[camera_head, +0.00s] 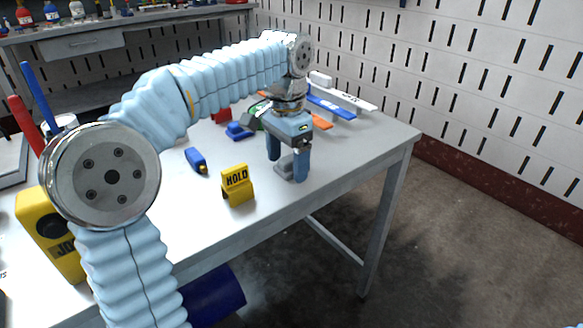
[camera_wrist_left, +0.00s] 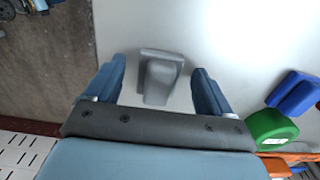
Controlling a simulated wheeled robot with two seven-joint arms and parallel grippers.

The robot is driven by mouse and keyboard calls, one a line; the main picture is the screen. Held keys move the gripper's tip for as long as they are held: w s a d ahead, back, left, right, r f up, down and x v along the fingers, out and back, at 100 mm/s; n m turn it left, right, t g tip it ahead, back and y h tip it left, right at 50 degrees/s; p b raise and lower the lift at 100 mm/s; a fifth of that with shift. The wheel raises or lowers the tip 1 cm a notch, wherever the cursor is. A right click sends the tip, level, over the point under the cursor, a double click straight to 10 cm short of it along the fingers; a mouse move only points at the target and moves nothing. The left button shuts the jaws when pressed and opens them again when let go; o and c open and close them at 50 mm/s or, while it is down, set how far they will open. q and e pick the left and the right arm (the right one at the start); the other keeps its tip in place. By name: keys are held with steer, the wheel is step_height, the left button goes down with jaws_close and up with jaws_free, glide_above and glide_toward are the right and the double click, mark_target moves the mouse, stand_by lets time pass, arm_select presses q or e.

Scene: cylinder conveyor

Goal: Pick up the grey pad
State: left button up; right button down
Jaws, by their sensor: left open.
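The grey pad (camera_head: 284,171) rests on the white table near its front edge, a small block with a stepped shape. My left gripper (camera_head: 287,163) points down over it, open, with one finger on either side. In the left wrist view the pad (camera_wrist_left: 160,82) sits between the two open blue fingers (camera_wrist_left: 160,76), with a visible gap to each. Part of the pad is hidden behind a finger in the head view. My right gripper is not in view.
A yellow HOLD sign (camera_head: 237,186) stands left of the gripper, with a blue and yellow item (camera_head: 196,160) behind it. Behind the gripper are a blue block (camera_head: 239,131), a green round piece (camera_wrist_left: 272,128) and a white bar (camera_head: 343,95). The table's right end is clear.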

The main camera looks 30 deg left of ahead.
arm_select(q)
steer(key=shift+f, duration=0.25)
steer(key=c, duration=1.1)
step_height(320, 180, up, 3)
steer(key=shift+p, duration=0.3)
steer(key=s+r, duration=0.3)
steer(key=s, duration=0.1)
steer(key=s+r, duration=0.3)
steer(key=s, duration=0.2)
steer(key=s+a+r, duration=0.1)
steer(key=s+r, duration=0.3)
steer(key=s, duration=0.1)
